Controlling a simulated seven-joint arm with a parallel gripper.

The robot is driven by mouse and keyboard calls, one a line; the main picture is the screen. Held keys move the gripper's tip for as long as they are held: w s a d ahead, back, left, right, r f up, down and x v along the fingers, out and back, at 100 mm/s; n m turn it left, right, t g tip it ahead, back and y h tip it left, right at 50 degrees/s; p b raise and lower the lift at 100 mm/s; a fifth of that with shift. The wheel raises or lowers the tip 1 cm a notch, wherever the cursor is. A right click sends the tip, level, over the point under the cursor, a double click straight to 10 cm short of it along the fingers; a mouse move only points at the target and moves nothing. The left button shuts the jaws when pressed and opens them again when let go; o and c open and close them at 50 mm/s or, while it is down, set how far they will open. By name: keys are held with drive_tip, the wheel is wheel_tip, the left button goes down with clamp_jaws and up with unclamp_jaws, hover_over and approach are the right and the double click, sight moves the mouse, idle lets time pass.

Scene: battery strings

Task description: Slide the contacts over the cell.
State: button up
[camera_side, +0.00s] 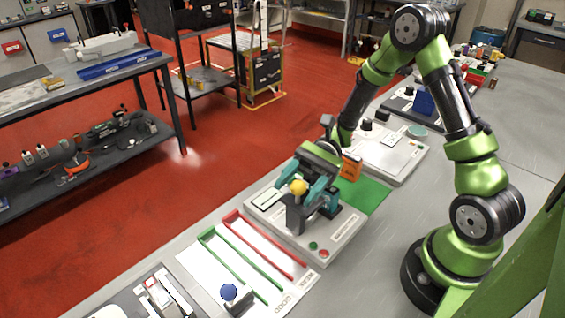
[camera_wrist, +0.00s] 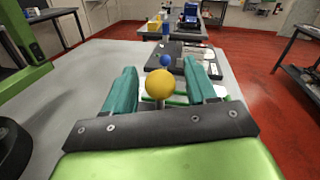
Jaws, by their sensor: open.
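A yellow ball knob (camera_side: 299,187) stands on a dark part (camera_side: 297,215) of the pale test unit (camera_side: 338,244). My gripper (camera_side: 308,187) is over this unit, with its teal fingers spread to either side of the knob. In the wrist view my gripper (camera_wrist: 162,82) is open, and the yellow knob (camera_wrist: 159,86) shows between the fingers with gaps on both sides. I cannot make out the cell or the contacts; the fingers and the dark part cover that area.
A white board with a green rail (camera_side: 222,262) and a red rail (camera_side: 262,245) lies beside the unit, marked WEAK and GOOD. A blue knob (camera_side: 228,291) stands at its near end. An orange block (camera_side: 351,167) and a green mat (camera_side: 376,196) are behind the unit.

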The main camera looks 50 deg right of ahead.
clamp_jaws()
drive_tip(key=shift+d, duration=2.9)
unclamp_jaws()
drive_tip(key=w+d, duration=0.3)
drive_tip(key=d, duration=1.3)
drive_tip(key=shift+d, duration=0.25)
drive_tip(key=shift+w, duration=0.1)
